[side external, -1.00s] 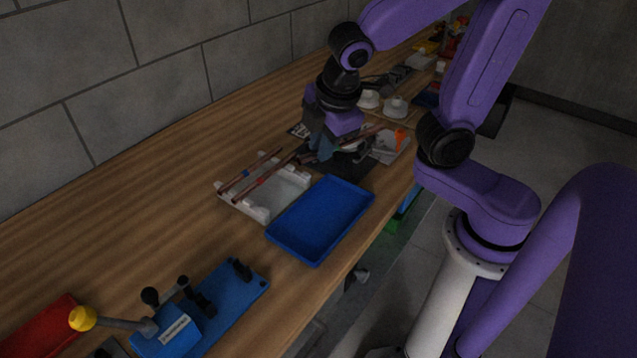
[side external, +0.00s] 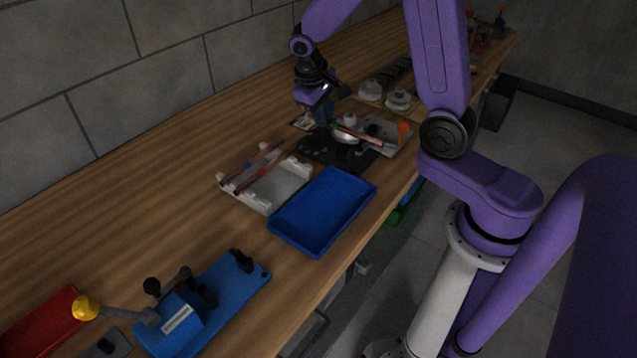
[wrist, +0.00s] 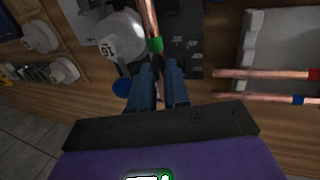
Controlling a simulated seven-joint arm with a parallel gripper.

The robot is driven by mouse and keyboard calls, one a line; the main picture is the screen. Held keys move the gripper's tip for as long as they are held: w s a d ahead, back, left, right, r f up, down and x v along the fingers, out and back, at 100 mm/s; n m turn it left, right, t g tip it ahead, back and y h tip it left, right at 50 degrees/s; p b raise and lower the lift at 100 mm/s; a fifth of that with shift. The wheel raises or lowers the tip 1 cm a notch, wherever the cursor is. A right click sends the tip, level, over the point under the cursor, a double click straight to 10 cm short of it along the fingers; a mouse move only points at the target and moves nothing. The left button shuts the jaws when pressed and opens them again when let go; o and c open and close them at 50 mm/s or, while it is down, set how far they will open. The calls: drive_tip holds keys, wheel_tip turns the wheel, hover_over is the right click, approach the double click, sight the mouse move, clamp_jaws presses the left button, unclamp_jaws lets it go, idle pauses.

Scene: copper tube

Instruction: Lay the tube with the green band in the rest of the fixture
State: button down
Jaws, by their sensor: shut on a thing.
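My gripper (side external: 324,112) is shut on the copper tube with the green band (side external: 360,135). In the wrist view, the fingertips (wrist: 162,82) close on the tube (wrist: 149,18) just below its green band (wrist: 155,45). The tube is over or beside a dark board (side external: 318,152) with white round parts, one marked 16 (wrist: 108,47); its height above the board is unclear. A blue fixture (side external: 222,295) with a clamp and a yellow-knobbed lever stands at the front left. I cannot tell which part is the rest.
A white rack (side external: 285,188) holds a red-banded tube (wrist: 270,74) and a blue-banded tube (wrist: 262,97). A blue tray (side external: 325,210) is beside the rack. A red tray (side external: 42,325) is at far left. The wooden bench left of the rack is clear.

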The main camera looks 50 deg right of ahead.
drive_tip(key=shift+a, duration=0.1)
drive_tip(key=s+a+r+n+t+y, duration=0.1)
drive_tip(key=s+a+r+n, duration=0.2)
drive_tip(key=s+a+n, duration=0.4)
drive_tip(key=s+a+r+n+t+y, duration=0.2)
drive_tip(key=s+a+r+n, duration=0.2)
drive_tip(key=s+a+n, duration=0.3)
drive_tip(key=shift+s+a+r+n+t+y, duration=0.3)
drive_tip(key=shift+a+n, duration=0.7)
drive_tip(key=shift+n, duration=1)
drive_tip(key=shift+f, duration=0.1)
